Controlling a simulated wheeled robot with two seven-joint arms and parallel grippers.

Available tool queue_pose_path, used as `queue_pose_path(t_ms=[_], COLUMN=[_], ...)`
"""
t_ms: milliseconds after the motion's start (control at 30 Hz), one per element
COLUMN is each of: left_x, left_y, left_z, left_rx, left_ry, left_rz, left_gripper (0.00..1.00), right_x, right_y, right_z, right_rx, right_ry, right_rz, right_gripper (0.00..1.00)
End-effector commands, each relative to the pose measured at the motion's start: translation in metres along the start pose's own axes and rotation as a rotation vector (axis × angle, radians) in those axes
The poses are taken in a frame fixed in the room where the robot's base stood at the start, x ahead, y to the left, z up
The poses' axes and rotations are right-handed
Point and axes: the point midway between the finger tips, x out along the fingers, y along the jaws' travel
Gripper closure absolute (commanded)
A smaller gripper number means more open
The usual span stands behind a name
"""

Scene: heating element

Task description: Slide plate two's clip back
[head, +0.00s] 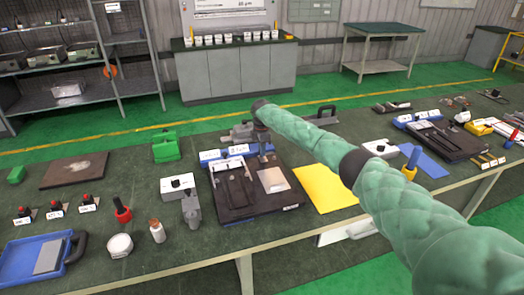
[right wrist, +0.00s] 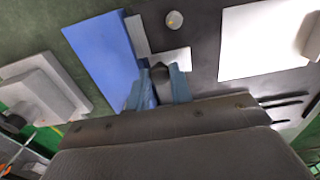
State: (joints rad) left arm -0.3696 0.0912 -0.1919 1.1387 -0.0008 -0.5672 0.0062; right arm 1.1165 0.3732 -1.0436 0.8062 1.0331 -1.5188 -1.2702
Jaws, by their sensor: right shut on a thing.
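In the head view, my right gripper (head: 264,153) points down at the back edge of a black plate fixture (head: 238,206), near its blue block (head: 210,155). In the right wrist view, my right gripper (right wrist: 163,82) has its two bluish fingers shut on a small black clip (right wrist: 160,71). The clip sits beside a white label strip (right wrist: 178,57) and the blue block (right wrist: 98,52). In the head view the arm and fingers hide the clip. A second black fixture (head: 450,145) lies to the right; I cannot read which plate is two. My left gripper is not in view.
A grey square plate (head: 273,180) lies on the near fixture, and a yellow sheet (head: 325,187) lies right of it. A white box (head: 178,187) and a grey upright item (head: 191,210) stand to its left. Bare green bench (head: 130,172) shows farther left.

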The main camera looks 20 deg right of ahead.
Motion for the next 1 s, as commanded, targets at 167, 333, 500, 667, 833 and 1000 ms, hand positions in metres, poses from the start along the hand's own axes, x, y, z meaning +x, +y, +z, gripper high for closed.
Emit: queue_pose_path(t_ms=[167, 333, 500, 667, 833, 1000], left_x=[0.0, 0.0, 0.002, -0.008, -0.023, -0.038], left_y=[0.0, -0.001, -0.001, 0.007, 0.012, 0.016], left_z=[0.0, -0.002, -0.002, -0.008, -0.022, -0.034], left_rx=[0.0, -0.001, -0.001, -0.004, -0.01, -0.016], left_ry=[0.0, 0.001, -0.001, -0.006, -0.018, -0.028], left_rz=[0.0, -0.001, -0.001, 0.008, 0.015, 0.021], left_gripper=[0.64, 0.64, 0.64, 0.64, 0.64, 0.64], right_x=[-0.005, -0.004, -0.005, -0.018, -0.042, -0.063], right_y=[0.003, 0.002, 0.002, 0.003, 0.003, 0.003], right_z=[0.001, 0.0, 0.0, 0.0, -0.001, 0.0], right_rx=[0.001, 0.001, 0.001, 0.0, 0.0, 0.0], right_ry=[0.001, 0.001, 0.001, 0.001, 0.002, 0.001], right_rz=[0.009, 0.007, 0.007, 0.007, 0.008, 0.007], right_gripper=[0.57, 0.57, 0.57, 0.57, 0.57, 0.57])
